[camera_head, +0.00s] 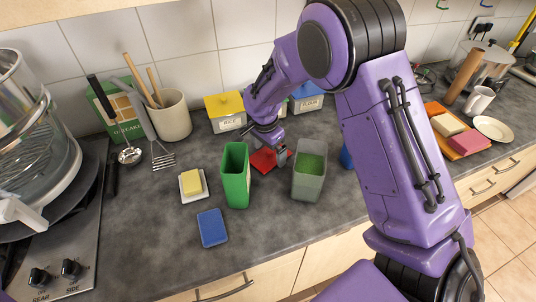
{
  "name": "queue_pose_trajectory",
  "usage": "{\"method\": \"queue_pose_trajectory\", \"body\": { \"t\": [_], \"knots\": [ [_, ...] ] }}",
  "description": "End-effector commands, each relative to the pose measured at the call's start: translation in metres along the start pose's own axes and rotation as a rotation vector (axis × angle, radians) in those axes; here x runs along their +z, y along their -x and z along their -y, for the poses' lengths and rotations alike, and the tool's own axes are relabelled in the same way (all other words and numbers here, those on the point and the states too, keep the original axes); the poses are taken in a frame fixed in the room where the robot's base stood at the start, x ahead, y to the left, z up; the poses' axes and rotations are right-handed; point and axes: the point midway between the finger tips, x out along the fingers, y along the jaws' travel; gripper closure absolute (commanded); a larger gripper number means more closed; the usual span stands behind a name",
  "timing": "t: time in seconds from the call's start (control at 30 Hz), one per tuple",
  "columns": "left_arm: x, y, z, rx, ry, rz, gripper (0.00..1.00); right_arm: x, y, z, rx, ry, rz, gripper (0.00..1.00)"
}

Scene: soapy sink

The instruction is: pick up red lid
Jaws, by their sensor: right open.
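The red lid (262,161) lies on the grey counter between the green container and the grey container, partly hidden behind my right gripper. My right gripper (283,156) points down at the lid's right side, with its jaws open. I cannot tell whether a finger touches the lid. My left gripper is not in view.
An open green container (236,180) stands left of the lid, and a grey container (308,182) with green contents stands right. A blue lid (212,228) lies in front. A yellow-lidded box (226,119) stands behind. The front counter is mostly clear.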

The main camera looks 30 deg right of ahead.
Motion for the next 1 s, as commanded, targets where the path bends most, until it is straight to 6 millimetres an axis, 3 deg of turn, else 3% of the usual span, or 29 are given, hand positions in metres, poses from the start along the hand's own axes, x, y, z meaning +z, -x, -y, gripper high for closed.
{"method": "queue_pose_trajectory", "body": {
  "t": [0.23,0.37,0.73,1.0],
  "knots": [
    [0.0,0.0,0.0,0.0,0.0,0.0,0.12,0.0,-0.003,0.001,-0.001,0.001,0.0,0.03],
    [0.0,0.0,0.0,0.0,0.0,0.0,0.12,0.0,-0.003,0.001,-0.001,0.001,0.0,0.43],
    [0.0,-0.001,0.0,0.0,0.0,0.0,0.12,0.0,0.002,0.001,-0.003,0.0,-0.001,0.43],
    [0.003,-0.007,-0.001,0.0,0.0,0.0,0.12,-0.005,0.039,0.002,-0.005,0.0,-0.002,0.43]
  ]
}}
